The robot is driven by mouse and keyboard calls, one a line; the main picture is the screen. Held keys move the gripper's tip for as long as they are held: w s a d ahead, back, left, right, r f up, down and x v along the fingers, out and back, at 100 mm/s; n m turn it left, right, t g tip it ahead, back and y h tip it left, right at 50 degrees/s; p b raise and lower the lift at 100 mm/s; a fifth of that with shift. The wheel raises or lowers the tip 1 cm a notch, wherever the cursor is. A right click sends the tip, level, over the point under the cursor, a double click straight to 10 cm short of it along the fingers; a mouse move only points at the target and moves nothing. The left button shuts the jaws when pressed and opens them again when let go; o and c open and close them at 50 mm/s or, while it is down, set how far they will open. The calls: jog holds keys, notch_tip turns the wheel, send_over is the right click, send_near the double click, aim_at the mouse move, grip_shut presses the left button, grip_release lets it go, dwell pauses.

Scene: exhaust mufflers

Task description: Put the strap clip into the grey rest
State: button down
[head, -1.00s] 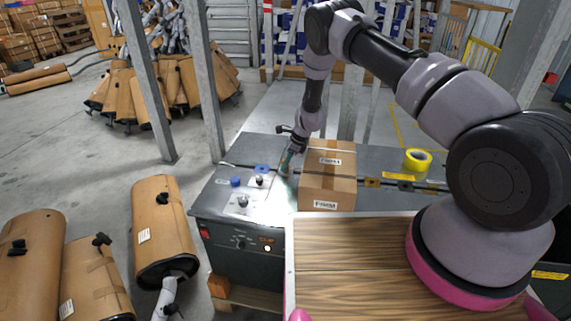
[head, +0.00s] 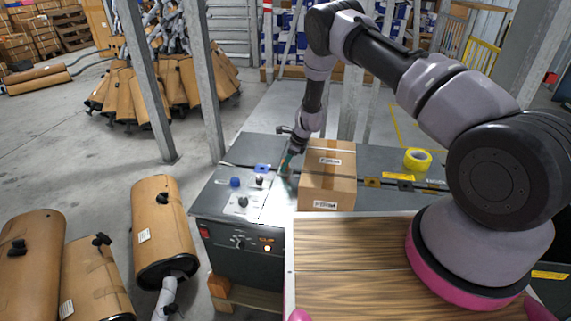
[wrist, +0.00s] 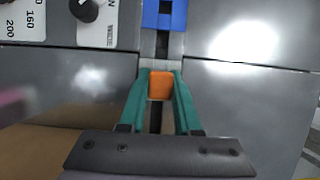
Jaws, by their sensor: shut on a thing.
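My gripper (head: 286,168) is low over the grey bench top, just left of the cardboard box in the head view. In the wrist view its two teal fingers (wrist: 160,80) are shut on an orange block (wrist: 160,86), which I take to be the strap clip. A light grey piece (wrist: 160,64), perhaps the grey rest, lies just beyond the fingertips, in line with the orange block. Whether the two touch I cannot tell. The block's underside is hidden.
A blue holder (wrist: 164,14) with a dark slot lies beyond the grey piece; it also shows in the head view (head: 262,168). A cardboard box (head: 327,178) stands close right of my gripper.

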jog(key=shift+f, duration=0.2)
jog(key=c, duration=0.5)
grip_release()
jog(key=v, duration=1)
jog(key=shift+d+r, duration=0.15)
jog(key=shift+r, duration=0.2)
